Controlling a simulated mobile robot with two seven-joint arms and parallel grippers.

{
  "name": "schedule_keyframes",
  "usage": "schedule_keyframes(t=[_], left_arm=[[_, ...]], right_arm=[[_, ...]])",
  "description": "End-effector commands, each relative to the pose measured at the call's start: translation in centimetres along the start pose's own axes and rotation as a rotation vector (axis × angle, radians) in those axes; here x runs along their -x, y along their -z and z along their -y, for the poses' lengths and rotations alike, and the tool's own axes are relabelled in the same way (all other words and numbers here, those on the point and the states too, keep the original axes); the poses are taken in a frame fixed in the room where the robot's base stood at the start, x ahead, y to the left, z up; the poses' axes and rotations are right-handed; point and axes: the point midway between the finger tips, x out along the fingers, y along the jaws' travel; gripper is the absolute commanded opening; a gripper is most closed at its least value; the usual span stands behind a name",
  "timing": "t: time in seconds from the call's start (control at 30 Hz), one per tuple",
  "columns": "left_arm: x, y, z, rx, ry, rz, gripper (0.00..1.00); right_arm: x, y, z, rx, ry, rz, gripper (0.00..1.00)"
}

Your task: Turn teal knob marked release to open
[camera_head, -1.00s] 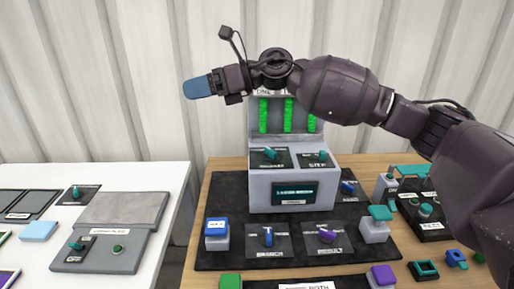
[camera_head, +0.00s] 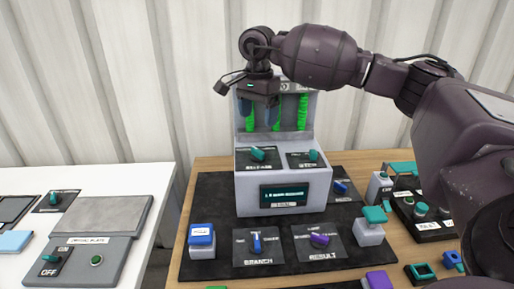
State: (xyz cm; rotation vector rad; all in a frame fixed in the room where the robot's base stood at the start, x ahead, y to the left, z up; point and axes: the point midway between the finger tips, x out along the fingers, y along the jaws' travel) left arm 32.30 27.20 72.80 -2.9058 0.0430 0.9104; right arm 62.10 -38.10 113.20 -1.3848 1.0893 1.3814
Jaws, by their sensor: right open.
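A grey machine (camera_head: 283,190) stands on a black mat, with teal knobs on its sloped top. One teal knob (camera_head: 257,154) is at the top left and another teal knob (camera_head: 313,155) is at the top right; their labels are too small to read surely. I cannot tell which knob is marked release. My right gripper (camera_head: 257,112) points down above and behind the left knob in the picture, its blue fingers apart and empty, in front of the green columns. It touches no knob that I can see. My left gripper is not in view.
A blue knob (camera_head: 256,243) marked branch and a purple knob (camera_head: 319,240) marked result sit in front. A blue-topped block (camera_head: 201,240) and a teal-topped block (camera_head: 370,226) flank them. A white table (camera_head: 140,250) at left holds a grey panel with a knob marked off.

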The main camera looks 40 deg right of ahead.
Motion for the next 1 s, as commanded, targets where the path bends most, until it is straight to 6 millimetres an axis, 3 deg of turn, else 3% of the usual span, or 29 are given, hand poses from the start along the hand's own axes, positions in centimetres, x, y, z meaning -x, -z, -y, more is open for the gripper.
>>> schedule_keyframes(t=[0.4, 0.6, 1.0], left_arm=[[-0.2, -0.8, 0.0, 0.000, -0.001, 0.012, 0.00], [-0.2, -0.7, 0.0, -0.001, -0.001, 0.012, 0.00], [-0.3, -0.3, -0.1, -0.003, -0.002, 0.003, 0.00]], right_arm=[[-6.8, -0.1, 0.0, -0.002, -0.004, 0.003, 0.75], [-9.2, -0.1, 0.0, -0.002, -0.002, 0.003, 0.75], [-10.3, -0.1, 0.0, -0.002, 0.000, 0.003, 0.75]])
